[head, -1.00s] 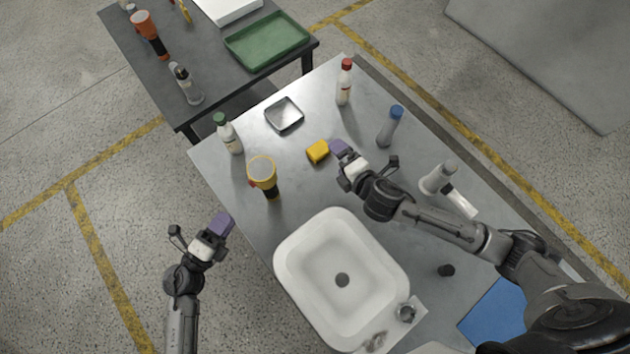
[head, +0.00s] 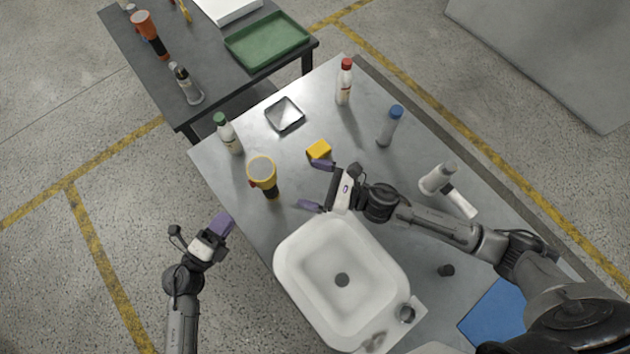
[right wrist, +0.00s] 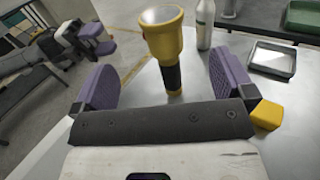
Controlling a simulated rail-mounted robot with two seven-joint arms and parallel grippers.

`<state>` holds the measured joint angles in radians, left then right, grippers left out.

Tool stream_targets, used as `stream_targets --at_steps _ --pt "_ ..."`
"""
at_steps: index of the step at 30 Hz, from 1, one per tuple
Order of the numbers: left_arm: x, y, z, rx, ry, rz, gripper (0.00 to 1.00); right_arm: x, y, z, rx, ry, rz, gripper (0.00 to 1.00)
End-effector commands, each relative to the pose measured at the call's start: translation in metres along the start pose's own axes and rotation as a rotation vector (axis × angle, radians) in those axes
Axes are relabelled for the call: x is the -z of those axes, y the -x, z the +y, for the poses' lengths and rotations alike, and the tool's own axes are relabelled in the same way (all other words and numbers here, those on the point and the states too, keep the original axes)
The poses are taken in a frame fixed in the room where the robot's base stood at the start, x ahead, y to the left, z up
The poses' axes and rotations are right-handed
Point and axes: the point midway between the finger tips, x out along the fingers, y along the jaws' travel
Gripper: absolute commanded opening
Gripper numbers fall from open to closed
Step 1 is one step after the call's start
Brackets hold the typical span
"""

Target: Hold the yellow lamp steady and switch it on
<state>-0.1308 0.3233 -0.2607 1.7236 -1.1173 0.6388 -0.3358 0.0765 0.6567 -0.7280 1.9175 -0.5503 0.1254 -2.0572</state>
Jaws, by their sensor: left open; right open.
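The yellow lamp (head: 262,171) has a wide yellow head, a black handle and a red part on its left side in the head view. It stands on the metal table behind the sink. In the right wrist view the lamp (right wrist: 164,42) is upright, a little beyond the fingers and between them in the picture. My right gripper (head: 316,186) is open and empty, to the right of the lamp, with its purple fingers pointing towards it. My left gripper (head: 222,225) is off the table's left edge, apart from the lamp; its open jaw shows small.
A yellow block (head: 318,149) lies close to one right finger. A white sink (head: 290,262) stands in front. A green-capped bottle (head: 228,136) is behind the lamp, and a metal dish (head: 284,115) further back. Red-capped (head: 344,84) and blue-capped (head: 390,127) bottles stand right.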

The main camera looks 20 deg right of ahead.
Motion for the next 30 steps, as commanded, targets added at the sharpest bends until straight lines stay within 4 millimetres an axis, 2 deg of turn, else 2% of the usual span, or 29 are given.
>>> stream_targets --at_steps 5,18,24,30 --pt "0.0 0.0 0.0 0.0 0.0 0.0 0.43 -0.001 -0.022 0.0 -0.001 0.011 -0.003 1.0" --pt "0.0 0.0 0.0 0.0 0.0 0.0 0.43 -0.001 -0.098 0.0 0.0 0.008 -0.002 1.0" --pt "0.0 0.0 0.0 0.0 0.0 0.0 0.43 -0.001 -0.121 0.0 0.001 0.008 -0.001 1.0" --pt "0.0 0.0 0.0 0.0 0.0 0.0 0.43 0.0 -0.132 0.0 0.001 0.006 0.0 1.0"
